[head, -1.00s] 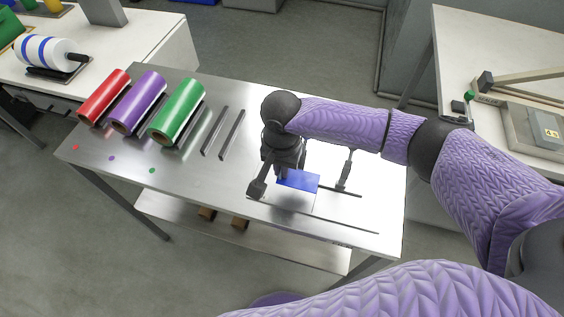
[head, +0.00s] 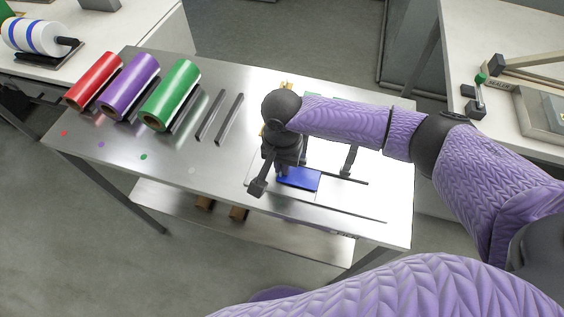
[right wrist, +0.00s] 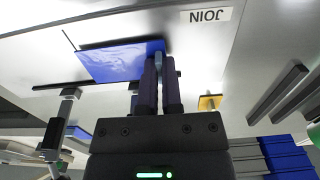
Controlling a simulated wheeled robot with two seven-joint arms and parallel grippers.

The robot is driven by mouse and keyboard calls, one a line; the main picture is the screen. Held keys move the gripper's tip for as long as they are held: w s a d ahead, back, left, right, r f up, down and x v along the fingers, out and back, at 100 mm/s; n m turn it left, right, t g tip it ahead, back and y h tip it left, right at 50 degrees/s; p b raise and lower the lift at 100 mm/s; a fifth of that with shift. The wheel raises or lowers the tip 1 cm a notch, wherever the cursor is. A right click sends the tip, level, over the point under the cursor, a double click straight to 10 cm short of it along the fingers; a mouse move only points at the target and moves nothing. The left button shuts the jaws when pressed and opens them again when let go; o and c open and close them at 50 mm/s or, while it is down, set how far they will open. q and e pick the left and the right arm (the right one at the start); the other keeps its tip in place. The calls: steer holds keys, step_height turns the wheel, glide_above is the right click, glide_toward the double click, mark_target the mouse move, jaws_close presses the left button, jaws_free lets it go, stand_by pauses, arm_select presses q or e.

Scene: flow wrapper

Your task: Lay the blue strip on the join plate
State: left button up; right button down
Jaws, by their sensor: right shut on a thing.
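My right gripper (head: 281,174) is shut on one edge of the blue strip (head: 302,179), low over the front right of the steel table. In the right wrist view, the two dark fingers (right wrist: 160,68) pinch the right end of the strip (right wrist: 118,61), which reaches out flat to the left. The join plate (head: 318,199) is a bright, pale area below the strip, beside a "JOIN" label (right wrist: 207,15). I cannot tell whether the strip touches the plate. My left gripper is not in view.
Red (head: 94,81), purple (head: 130,87) and green (head: 171,95) rolls lie at the left, beside two dark bars (head: 220,117). The table's front left is mostly clear.

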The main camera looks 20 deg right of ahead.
steer(key=shift+f, duration=0.15)
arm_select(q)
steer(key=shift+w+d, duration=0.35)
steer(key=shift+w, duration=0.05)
arm_select(e)
steer(key=c, duration=0.8)
jaws_free()
steer(key=shift+o, duration=0.4)
step_height(320, 180, up, 9)
steer(key=p, duration=0.4)
steer(key=shift+f, duration=0.1)
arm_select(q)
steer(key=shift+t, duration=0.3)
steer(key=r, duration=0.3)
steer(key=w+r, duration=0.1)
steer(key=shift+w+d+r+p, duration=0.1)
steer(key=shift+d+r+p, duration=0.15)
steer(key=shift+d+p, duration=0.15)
arm_select(e)
steer(key=shift+r, duration=0.5)
